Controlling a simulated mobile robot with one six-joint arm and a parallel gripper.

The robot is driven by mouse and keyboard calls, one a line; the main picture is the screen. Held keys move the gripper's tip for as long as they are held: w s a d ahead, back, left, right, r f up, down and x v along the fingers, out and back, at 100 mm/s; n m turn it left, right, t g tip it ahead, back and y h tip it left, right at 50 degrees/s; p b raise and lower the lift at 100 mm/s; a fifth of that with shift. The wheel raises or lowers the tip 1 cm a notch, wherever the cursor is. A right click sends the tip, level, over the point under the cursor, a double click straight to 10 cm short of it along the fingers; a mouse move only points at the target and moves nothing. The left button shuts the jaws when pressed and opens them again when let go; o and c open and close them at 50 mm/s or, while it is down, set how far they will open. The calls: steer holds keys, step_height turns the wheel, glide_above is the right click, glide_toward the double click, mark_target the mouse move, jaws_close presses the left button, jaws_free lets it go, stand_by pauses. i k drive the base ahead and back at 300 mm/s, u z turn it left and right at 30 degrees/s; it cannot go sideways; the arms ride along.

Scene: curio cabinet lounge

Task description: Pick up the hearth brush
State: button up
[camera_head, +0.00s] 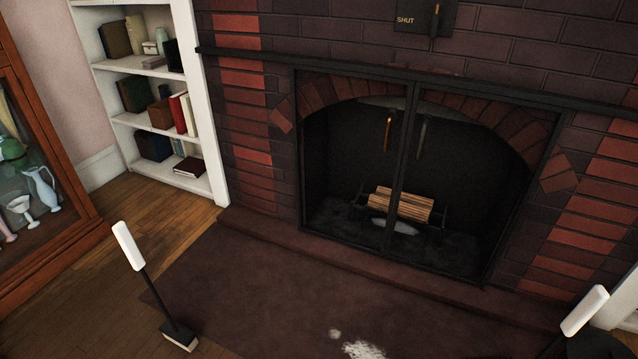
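A brush-like tool, which looks like the hearth brush, stands at the lower left of the head view. It has a white handle (129,246), a thin dark rod and a dark head (179,333) with a pale underside. The head rests low at the left edge of the rug. A second tool with a similar white handle (585,311) is at the lower right. Its lower end is dark and cut off by the frame, so I cannot tell what kind it is. My gripper is not in view.
A brown rug (250,285) lies before the brick fireplace, with white powder (362,349) on it. The fireplace's glass doors (350,160) are shut. A white bookcase (215,150) and a wooden glass cabinet (75,215) stand left. Wood floor (165,215) between them is clear.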

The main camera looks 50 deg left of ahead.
mark_target(185, 338)
steer(key=u, duration=3.75)
steer(key=i, duration=1.45)
steer(key=z, duration=0.1)
